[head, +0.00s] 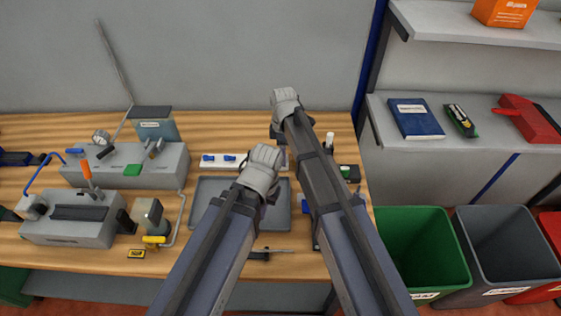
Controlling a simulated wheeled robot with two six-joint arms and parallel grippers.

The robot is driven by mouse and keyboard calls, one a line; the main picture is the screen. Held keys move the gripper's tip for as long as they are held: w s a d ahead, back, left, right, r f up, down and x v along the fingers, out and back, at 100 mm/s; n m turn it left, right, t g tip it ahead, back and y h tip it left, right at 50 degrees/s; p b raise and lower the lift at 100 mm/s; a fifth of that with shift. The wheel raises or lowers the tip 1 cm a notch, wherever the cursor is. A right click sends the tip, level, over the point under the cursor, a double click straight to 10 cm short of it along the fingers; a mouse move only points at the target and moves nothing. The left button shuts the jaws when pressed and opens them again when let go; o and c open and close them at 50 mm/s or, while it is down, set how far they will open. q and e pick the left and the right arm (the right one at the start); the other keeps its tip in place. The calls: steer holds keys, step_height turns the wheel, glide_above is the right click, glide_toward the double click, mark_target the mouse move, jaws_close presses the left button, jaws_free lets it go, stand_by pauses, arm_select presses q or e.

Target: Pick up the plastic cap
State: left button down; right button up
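I cannot make out the plastic cap for certain. Two small blue pieces (218,157) lie on a white holder (221,164) at the back middle of the bench. A small white-topped upright piece (330,138) and a small green-and-white piece (345,171) stand right of my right arm. My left gripper (260,172) is over the grey tray, right of the blue pieces. My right gripper (285,108) is farther back, near the bench's rear edge. The fingertips of both are hidden under the wrists, so their opening and any held thing cannot be seen.
The grey tray (204,215) looks empty where visible. Grey machine blocks (165,165) with levers and a gauge fill the left of the wooden bench. A shelf (480,165) and green (425,250) and grey bins (508,250) stand right. A dark tool (265,253) lies at the front.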

steer(key=shift+c, duration=0.2)
jaws_close()
arm_select(q)
steer(key=shift+r, duration=0.1)
arm_select(e)
steer(key=shift+r, duration=0.1)
stand_by(0.4)
